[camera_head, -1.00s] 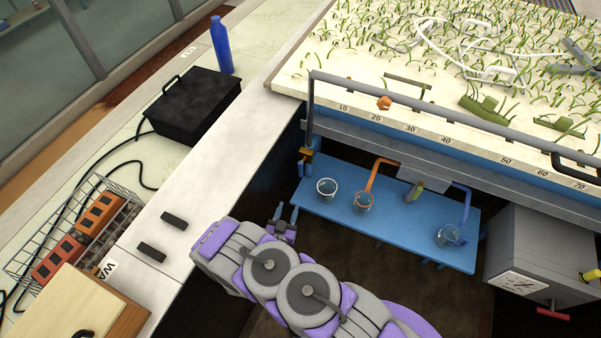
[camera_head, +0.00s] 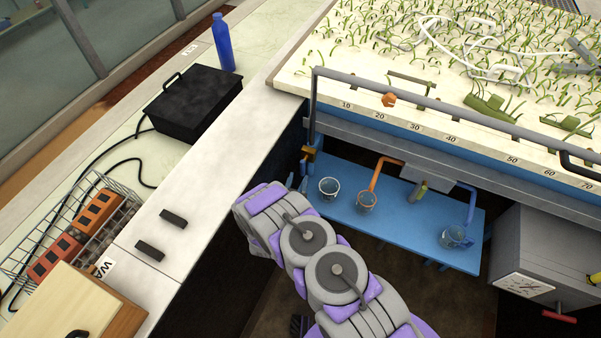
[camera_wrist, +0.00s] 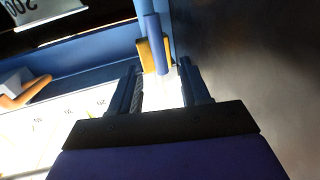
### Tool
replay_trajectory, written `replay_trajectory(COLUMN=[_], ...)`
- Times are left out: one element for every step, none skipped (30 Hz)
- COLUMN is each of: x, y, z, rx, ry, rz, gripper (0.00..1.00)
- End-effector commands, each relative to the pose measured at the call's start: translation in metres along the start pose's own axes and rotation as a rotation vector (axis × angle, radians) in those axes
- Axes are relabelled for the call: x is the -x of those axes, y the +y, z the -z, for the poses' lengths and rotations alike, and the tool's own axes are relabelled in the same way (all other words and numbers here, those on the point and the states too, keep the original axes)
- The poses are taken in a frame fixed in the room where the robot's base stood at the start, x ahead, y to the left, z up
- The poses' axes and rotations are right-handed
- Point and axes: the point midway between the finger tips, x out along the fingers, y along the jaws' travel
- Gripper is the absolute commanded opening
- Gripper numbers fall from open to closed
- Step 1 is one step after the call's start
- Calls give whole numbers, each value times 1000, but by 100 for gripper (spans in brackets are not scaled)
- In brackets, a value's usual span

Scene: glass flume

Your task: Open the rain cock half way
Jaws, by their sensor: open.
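A small cock with an orange-yellow body (camera_head: 308,153) sits low on the grey pipe at the left end of the planted bed. In the wrist view its yellow body (camera_wrist: 143,54) and upright blue lever (camera_wrist: 154,45) are just ahead of my gripper (camera_wrist: 159,68). My gripper is open, with its two dark fingers apart. The lower end of the lever appears in line with the gap between the fingertips. I cannot tell whether the fingers touch it. In the head view my arm hides most of the gripper.
A blue shelf (camera_head: 402,218) with several clear cups stands right of the cock. A grey box (camera_head: 540,250) with a dial and a red handle is farther right. The pale ledge (camera_head: 215,165) borders my arm on the left.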

Motion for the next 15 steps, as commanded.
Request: replay_trajectory(x=[-10,-15,-21,-25,-29,-33,-36,-38,-41,-42,-44,-45,-45,-46,-46], y=[1,1,2,2,2,1,2,2,2,2,2,1,1,1,1], z=[-1,-1,0,-1,-1,-1,-1,-1,0,0,0,0,0,0,0], rx=[-4,-4,-3,-3,-3,-2,-1,-1,-1,-1,0,0,0,1,1], ry=[2,2,2,1,0,0,0,0,0,0,0,0,0,0,1], rz=[-4,-4,-3,-3,-3,-2,-2,-3,-2,-2,-1,0,0,1,1], gripper=[46,46,46,46,46,46,46,46,46,46,46,46,46,46,46])
